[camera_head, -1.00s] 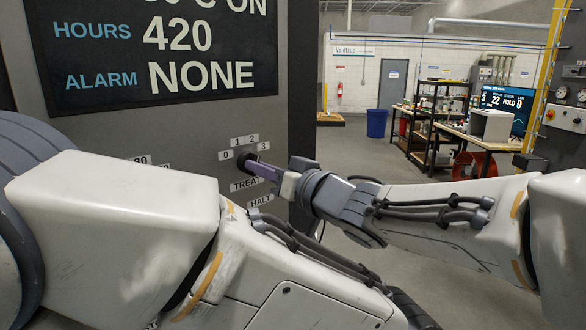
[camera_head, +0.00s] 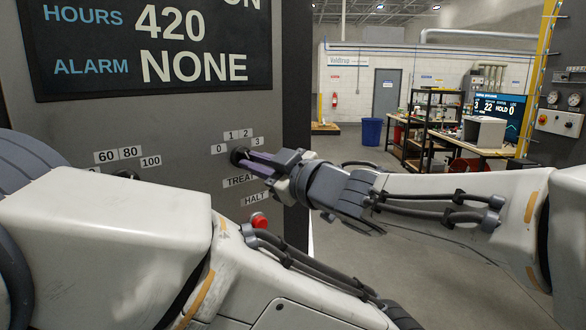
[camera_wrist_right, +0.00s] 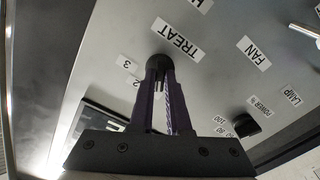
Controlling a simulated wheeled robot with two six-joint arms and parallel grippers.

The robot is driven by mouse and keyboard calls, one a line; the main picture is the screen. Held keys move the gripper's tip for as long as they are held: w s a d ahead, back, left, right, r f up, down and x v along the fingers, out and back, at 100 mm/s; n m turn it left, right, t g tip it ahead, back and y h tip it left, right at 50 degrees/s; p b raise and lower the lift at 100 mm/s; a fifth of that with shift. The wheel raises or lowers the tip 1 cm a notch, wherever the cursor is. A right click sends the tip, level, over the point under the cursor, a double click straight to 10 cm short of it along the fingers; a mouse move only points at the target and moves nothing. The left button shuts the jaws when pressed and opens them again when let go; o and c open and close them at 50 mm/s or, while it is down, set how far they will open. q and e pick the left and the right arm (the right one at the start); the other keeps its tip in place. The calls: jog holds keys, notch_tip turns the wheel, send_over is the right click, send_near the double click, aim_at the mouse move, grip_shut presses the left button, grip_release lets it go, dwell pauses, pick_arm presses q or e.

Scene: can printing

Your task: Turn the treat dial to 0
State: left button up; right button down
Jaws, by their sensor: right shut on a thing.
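The treat dial (camera_head: 238,155) is a small dark knob on the grey panel, with labels 0, 1, 2 and 3 arced above it and a TREAT label (camera_head: 240,180) below. My right gripper (camera_head: 247,160) reaches in from the right and is shut on the dial. In the right wrist view, the purple fingers (camera_wrist_right: 159,85) run up to the dark dial (camera_wrist_right: 160,62), close to the TREAT label. The dial's pointer is hidden, so its setting cannot be told. My left arm crosses the lower left, but its gripper is out of the picture.
A red button (camera_head: 258,220) sits below the HALT label. Another black knob (camera_wrist_right: 245,124) stands by the POWER scale. A display (camera_head: 150,45) is above on the panel. Open floor lies to the right, with a blue bin (camera_head: 371,131) and benches farther back.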

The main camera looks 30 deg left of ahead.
jog(key=n+b, duration=0.2)
jog(key=n, duration=0.3)
jog(key=shift+n, duration=0.4)
dwell(0.4)
jog(key=c, duration=0.9)
grip_release()
jog(key=shift+d, duration=0.1)
jog(key=b+v, duration=0.2)
jog(key=v, duration=0.8)
jog(key=shift+d+b, duration=0.2)
jog(key=shift+b, duration=0.1)
jog(key=shift+w, duration=0.1)
